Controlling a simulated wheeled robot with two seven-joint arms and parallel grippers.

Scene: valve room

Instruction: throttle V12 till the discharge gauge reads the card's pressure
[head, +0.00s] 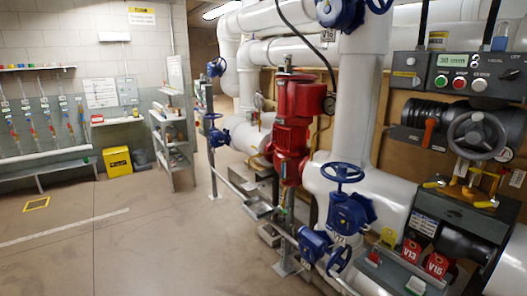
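No V12 tag can be read in this view. Several blue handwheel valves show; one stands on the pipework at the centre (342,174), and another blue valve (312,243) sits lower beside it. A grey handwheel (476,134) is mounted on dark equipment at the right. A small round dial (258,101) shows near the red pump (292,125), too small to read; I cannot tell whether it is the discharge gauge. No pressure card can be made out for certain. Neither of my grippers is in view.
A control box (470,75) with a lit display and buttons hangs at upper right. Red tags V13 (411,250) and another (436,266) are below it. A grey shelf (172,140) and yellow bin (118,161) stand behind.

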